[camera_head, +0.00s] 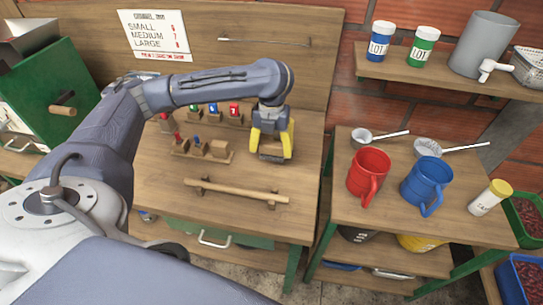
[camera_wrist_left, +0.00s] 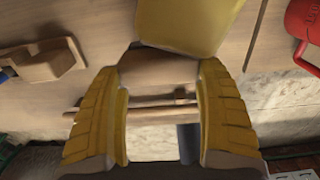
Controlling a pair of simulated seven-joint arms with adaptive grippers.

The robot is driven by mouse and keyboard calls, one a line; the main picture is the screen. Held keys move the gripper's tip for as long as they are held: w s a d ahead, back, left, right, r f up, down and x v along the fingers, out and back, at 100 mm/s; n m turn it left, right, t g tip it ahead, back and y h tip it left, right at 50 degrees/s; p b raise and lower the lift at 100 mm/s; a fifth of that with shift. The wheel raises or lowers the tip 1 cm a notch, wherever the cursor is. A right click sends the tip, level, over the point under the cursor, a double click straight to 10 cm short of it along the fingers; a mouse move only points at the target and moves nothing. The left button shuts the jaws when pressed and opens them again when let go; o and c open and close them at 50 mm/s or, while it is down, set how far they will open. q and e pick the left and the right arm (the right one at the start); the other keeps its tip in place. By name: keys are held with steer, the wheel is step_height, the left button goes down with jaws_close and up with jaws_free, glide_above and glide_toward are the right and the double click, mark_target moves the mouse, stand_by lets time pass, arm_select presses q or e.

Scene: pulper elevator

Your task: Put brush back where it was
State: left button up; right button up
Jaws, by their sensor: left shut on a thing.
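My left gripper (camera_head: 271,152) is above the back right of the wooden bench (camera_head: 160,200), its yellow fingers pointing down. In the left wrist view, its two ribbed yellow fingers (camera_wrist_left: 160,135) stand on either side of a tan-brown piece, which I take to be part of the brush (camera_wrist_left: 158,70). A broad yellow piece shows beyond it; I cannot tell whether that belongs to the brush. In the head view the fingers mostly hide the held thing. My right gripper is not in view.
A wooden bar on supports (camera_head: 238,191) runs along the bench front. Small racks with coloured tags (camera_head: 201,153) stand left of the gripper. A red mug (camera_head: 368,172) and blue mug (camera_head: 425,185) stand on the right table. A green machine (camera_head: 45,95) is at left.

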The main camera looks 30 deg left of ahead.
mark_target(272, 156)
arm_select(q)
steer(key=shift+f, duration=2.05)
steer(key=shift+f, duration=0.1)
steer(key=o, duration=1.3)
steer(key=shift+c, duration=0.2)
steer(key=shift+r, duration=6.15)
